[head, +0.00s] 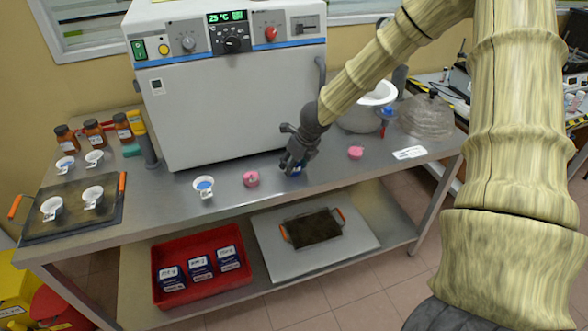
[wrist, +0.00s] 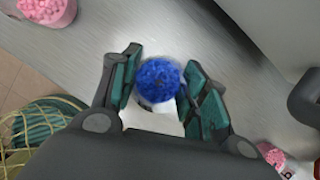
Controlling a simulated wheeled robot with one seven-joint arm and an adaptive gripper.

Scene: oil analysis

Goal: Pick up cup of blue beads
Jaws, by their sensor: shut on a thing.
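The cup of blue beads (wrist: 158,80) shows in the wrist view, its round top full of bright blue beads, between the green-padded fingers of my gripper (wrist: 155,92). The fingers press on it from both sides. In the head view my gripper (head: 293,168) is low over the steel bench in front of the oven, with a little blue (head: 297,169) showing at its fingers. The cup's lower part is mostly hidden, so I cannot tell whether it touches the bench.
Pink bead cups stand left (head: 250,178) and right (head: 355,152) of my gripper. A white cup with blue contents (head: 204,187) stands further left. The white oven (head: 235,105) rises close behind.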

